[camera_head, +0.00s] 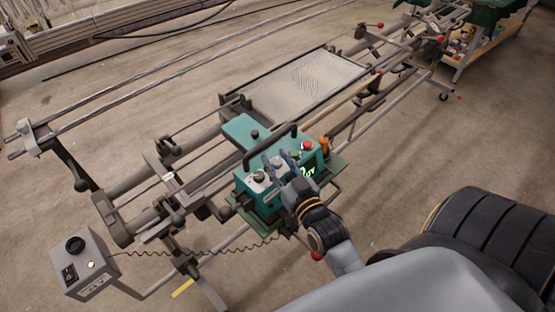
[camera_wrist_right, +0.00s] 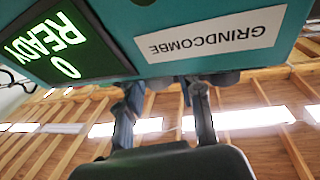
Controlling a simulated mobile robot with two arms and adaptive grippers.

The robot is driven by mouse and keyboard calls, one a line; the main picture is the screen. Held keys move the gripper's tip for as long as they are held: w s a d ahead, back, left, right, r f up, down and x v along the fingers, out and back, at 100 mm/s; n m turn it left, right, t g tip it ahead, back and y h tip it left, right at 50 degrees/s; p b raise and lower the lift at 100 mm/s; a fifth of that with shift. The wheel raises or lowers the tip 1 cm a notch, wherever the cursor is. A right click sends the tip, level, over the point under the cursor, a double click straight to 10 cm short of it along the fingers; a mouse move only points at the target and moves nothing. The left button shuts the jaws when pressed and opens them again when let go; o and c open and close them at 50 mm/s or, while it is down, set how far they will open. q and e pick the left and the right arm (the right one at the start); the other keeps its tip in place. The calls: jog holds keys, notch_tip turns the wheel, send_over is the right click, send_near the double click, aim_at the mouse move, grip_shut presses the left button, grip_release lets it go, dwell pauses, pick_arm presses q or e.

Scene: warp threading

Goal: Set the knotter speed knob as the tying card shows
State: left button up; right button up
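The teal knotter (camera_head: 245,133) sits on the frame in the middle of the head view, with a black handle. A dark round knob (camera_head: 258,176) on a pale plate is on its front panel. My right gripper (camera_head: 280,163) is over the panel just right of that knob, its fingers apart, and partly hides the controls there. I cannot tell whether it touches a knob. In the wrist view the fingers (camera_wrist_right: 163,105) are spread below the teal housing (camera_wrist_right: 190,15). A green display (camera_wrist_right: 60,40) reads READY and 0. I cannot make out a tying card. My left gripper is out of view.
A red button (camera_head: 307,146) and an orange knob (camera_head: 324,143) are at the knotter's right end. A grey control box (camera_head: 95,255) with a black dial stands lower left, joined by a coiled cable. Long rails and a mesh panel (camera_head: 305,85) lie behind.

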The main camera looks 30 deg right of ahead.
jog(key=shift+c, duration=0.6)
grip_shut()
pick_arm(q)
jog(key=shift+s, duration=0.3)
